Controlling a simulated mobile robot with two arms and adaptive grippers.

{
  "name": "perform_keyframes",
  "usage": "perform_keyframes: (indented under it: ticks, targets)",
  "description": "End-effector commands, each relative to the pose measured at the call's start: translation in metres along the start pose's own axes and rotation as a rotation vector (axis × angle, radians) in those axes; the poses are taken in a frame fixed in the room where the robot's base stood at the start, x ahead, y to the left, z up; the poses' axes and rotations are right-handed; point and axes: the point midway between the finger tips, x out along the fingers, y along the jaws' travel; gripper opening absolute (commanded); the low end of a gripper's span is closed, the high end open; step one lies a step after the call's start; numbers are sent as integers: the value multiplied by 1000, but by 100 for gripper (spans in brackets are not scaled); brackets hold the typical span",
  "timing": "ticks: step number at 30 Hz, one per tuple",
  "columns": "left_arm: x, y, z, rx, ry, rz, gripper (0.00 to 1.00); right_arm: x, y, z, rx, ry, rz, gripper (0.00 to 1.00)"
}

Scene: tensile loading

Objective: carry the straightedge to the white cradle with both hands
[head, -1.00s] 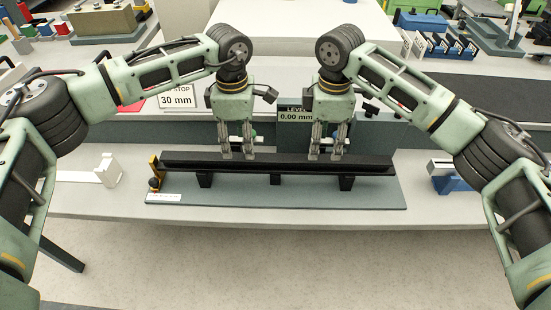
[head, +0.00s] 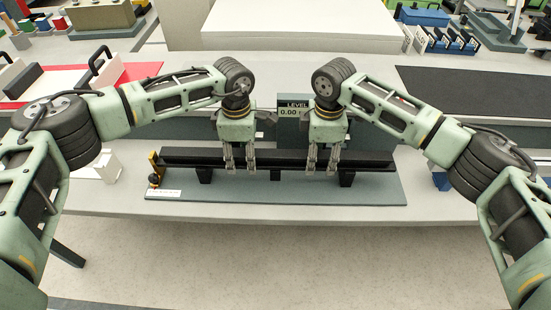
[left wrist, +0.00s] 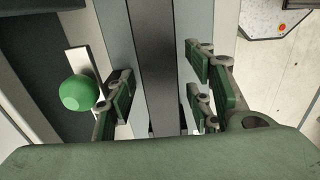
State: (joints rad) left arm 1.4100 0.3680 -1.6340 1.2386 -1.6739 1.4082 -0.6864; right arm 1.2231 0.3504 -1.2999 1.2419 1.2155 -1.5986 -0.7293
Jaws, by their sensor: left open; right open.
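The straightedge (head: 275,155) is a long black bar. It lies level across short black supports on a grey-blue plate (head: 290,195) in the head view. My left gripper (head: 239,170) is open around the bar, left of its middle. In the left wrist view its fingers (left wrist: 160,80) stand on either side of the dark bar (left wrist: 154,60), with gaps. My right gripper (head: 321,170) is open at the bar, right of its middle; contact is unclear. A white bracket (head: 110,167) at the left, partly behind my left arm, may be the white cradle.
A yellow-and-black fitting (head: 154,170) stands at the bar's left end. A green ball knob (left wrist: 79,92) is beside the left fingers. A level display (head: 292,108) stands behind the grippers. A red mat (head: 130,72) lies at the back left. The bench's front strip is clear.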

Motion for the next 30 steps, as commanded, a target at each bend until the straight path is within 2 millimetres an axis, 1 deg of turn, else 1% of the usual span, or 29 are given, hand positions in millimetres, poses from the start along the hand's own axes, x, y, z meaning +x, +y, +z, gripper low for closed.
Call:
perform_keyframes:
  ticks: [4, 20, 21, 30]
  targets:
    - [0, 0, 0, 0, 0, 0, 48, 0, 0, 0, 0, 0, 0, 48]
    - [-1, 0, 0, 0, 0, 0, 1, 0, 0, 0, 0, 0, 0, 1]
    - [-1, 0, 0, 0, 0, 0, 0, 0, 0, 0, 0, 0, 0, 0]
    - [-1, 0, 0, 0, 0, 0, 0, 0, 0, 0, 1, 0, 1, 0]
